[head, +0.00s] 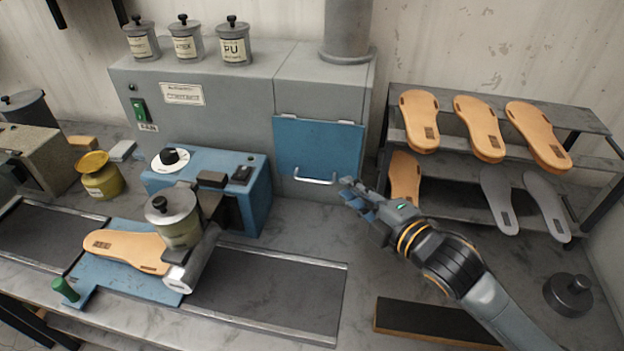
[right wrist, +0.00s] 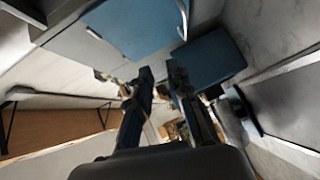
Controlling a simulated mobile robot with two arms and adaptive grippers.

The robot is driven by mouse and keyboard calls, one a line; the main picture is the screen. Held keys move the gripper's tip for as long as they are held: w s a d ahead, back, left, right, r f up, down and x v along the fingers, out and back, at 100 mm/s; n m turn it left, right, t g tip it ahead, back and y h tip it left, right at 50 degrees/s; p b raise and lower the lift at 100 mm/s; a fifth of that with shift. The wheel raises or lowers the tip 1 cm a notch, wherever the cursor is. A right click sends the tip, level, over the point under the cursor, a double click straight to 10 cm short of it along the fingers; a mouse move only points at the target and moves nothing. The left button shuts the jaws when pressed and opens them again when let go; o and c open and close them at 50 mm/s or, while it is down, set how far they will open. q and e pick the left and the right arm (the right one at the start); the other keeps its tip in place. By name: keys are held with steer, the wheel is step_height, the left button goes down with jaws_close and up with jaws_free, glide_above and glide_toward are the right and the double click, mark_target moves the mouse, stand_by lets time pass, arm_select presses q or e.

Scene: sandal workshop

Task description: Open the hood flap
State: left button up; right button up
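The hood flap (head: 318,147) is a blue panel on the front of the grey hood. It hangs down and looks closed. A pale bar handle (head: 315,180) runs along its lower edge. My right gripper (head: 350,190) is just right of the handle and appears apart from it. In the right wrist view its two fingers (right wrist: 161,78) are spread with a gap and nothing held between them. The flap also shows there as a blue panel (right wrist: 140,25), with the handle (right wrist: 183,17) near the top. My left gripper is not in view.
A blue machine with a dial (head: 225,182) stands left of the flap. A sandal sole (head: 125,248) lies on a blue plate at the left. A dark bar (head: 430,322) lies at the front.

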mark_target(312, 181)
steer(key=shift+f+b, duration=2.3)
steer(key=shift+f, duration=0.45)
steer(key=p+x, duration=0.2)
steer(key=x, duration=1.1)
steer(key=shift+s+r, duration=0.1)
steer(key=shift+r, duration=0.05)
steer(key=shift+w+a, duration=0.3)
steer(key=shift+w, duration=0.1)
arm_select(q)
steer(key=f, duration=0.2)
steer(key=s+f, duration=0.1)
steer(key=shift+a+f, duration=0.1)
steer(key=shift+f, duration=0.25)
arm_select(e)
jaws_close()
